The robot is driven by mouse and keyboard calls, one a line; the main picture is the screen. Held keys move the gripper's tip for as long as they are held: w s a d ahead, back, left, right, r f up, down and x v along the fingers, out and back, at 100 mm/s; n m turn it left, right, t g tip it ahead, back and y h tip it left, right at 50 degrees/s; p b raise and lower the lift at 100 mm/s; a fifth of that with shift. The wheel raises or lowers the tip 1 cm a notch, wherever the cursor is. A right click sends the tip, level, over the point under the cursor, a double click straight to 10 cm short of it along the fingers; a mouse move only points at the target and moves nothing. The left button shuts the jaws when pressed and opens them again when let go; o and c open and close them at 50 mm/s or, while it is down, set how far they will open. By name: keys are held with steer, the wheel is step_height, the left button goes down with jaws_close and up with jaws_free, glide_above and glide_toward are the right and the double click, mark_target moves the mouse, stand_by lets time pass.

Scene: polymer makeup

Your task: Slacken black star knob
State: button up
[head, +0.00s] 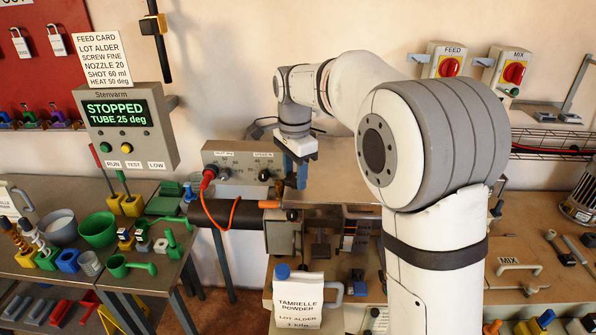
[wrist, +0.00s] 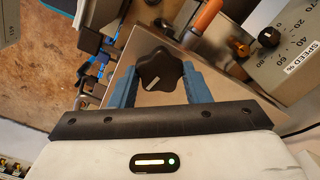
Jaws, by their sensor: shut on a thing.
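The black star knob (wrist: 160,72) shows in the wrist view, with a light mark on its face. It sits between the two blue fingers of my gripper (wrist: 157,84), which are shut on its sides. In the head view my gripper (head: 296,176) points down at the metal machine, just right of the grey control box. The knob is hidden there behind the gripper and cannot be made out. The metal plate (wrist: 225,92) around the knob shows in the wrist view.
The grey control box (head: 238,160) with dials stands close left of my gripper; its dial panel (wrist: 285,50) shows close in the wrist view. An orange handle (wrist: 207,15) lies near the fingers. A white powder jug (head: 298,300) stands in front. A display (head: 118,112) reads STOPPED.

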mark_target(294, 177)
steer(key=n, duration=1.2)
steer(key=shift+n, duration=0.4)
stand_by(0.4)
steer(key=o, duration=1)
steer(key=shift+c, duration=0.2)
step_height(294, 177, up, 8)
steer(key=shift+f, duration=0.1)
